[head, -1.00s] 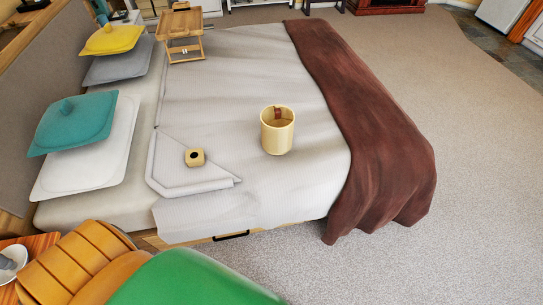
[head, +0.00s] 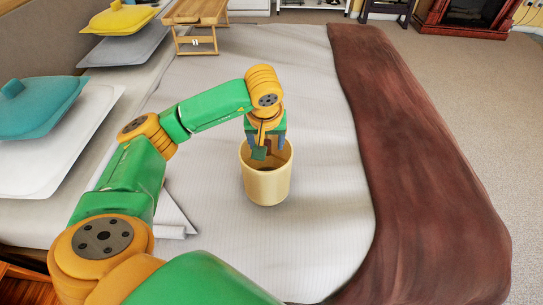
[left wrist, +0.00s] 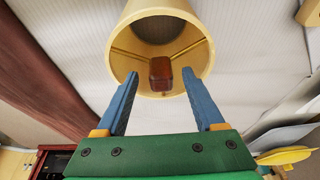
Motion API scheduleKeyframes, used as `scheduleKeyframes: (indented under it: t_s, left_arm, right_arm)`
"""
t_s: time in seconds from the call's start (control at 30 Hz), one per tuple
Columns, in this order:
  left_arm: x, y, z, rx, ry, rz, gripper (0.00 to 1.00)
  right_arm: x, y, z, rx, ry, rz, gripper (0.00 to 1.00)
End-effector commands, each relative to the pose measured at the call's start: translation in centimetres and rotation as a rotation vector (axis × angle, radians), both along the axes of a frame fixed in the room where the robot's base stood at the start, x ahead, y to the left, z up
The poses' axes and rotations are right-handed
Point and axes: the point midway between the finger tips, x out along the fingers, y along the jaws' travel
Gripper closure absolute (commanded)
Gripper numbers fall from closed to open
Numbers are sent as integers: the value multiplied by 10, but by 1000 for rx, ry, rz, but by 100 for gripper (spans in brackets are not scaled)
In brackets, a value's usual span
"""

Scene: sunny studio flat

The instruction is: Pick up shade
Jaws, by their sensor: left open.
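The shade (head: 266,186), a pale yellow open cylinder, stands upright on the bed in the head view. It also shows in the left wrist view (left wrist: 133,45), with its open end facing my gripper. A dark red-brown block (left wrist: 161,73) is inside it. My left gripper (head: 267,150) is over the shade's opening. In the left wrist view its two blue fingers (left wrist: 160,73) are open and apart, overlapping the near rim and the opening. I cannot tell whether they touch the shade. My right gripper is not in view.
The bed (head: 310,110) has a brown throw (head: 415,150) along its right side. A wooden tray table (head: 195,14) stands at the back. Yellow (head: 122,18) and teal (head: 40,108) dishes sit on the pillows at left.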

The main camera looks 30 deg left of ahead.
Motion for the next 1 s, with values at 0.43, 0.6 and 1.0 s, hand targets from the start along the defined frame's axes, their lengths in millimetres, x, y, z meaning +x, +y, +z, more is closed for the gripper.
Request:
scheduleKeyframes:
  t_s: [0.43, 0.6, 1.0]
  left_arm:
    - [15, 9, -39, -5, 1, 1, 30]
    - [15, 8, -39, -6, 0, 2, 73]
    - [15, 8, -38, -6, 1, 2, 100]
  right_arm:
    - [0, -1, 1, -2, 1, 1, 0]
    - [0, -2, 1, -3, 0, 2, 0]
    - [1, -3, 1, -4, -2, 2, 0]
